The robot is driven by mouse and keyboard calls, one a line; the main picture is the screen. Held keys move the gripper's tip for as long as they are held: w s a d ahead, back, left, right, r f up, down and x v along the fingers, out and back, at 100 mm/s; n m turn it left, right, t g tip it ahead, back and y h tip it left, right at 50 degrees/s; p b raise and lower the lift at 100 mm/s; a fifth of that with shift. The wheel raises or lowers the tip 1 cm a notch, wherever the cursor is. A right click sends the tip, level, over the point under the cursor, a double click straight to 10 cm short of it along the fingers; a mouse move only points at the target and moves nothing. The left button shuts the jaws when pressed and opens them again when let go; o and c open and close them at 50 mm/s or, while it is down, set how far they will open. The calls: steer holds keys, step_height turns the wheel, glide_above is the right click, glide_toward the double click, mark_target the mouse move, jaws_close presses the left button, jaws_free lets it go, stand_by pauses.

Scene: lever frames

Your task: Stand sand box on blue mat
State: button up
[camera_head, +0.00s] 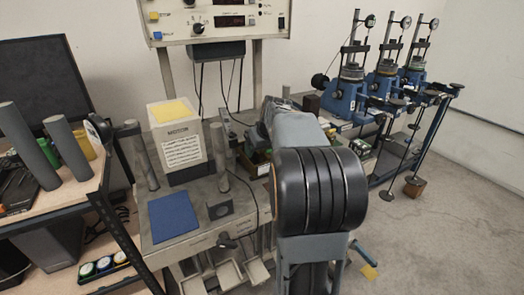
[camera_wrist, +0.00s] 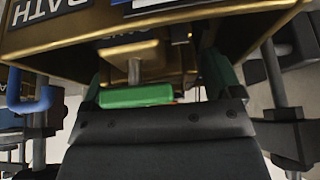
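The blue mat (camera_head: 172,217) lies flat and bare on the front left of the grey bench. I cannot tell surely which thing is the sand box. A brass-coloured box (camera_wrist: 240,30) fills the top of the wrist view, with a dark label reading "ATH" and its lower face close ahead of my gripper. My gripper (camera_wrist: 157,82) shows dark green fingers set wide apart, with no clear grip on anything. A tan block on a rod and a green bar (camera_wrist: 137,96) show between them. In the head view my arm hides the gripper.
A cream box with a yellow top (camera_head: 182,143) stands behind the mat. Grey posts (camera_head: 219,157) rise from the bench beside it. A dark crate of small items (camera_head: 258,165) is partly behind my arm. Blue lever frames (camera_head: 345,95) stand at right.

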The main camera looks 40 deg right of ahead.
steer(key=shift+s+d+f, duration=0.2)
steer(key=shift+f, duration=0.2)
steer(key=c, duration=0.7)
steer(key=shift+r, duration=0.1)
steer(key=shift+r, duration=0.1)
steer(key=shift+w+d+r+p, duration=0.1)
steer(key=shift+d+r+p, duration=0.1)
steer(key=shift+r+p, duration=0.25)
steer(key=shift+w+a+r+p, duration=0.1)
steer(key=shift+a+r+p, duration=0.05)
steer(key=shift+r+p, duration=2.4)
steer(key=shift+r, duration=0.8)
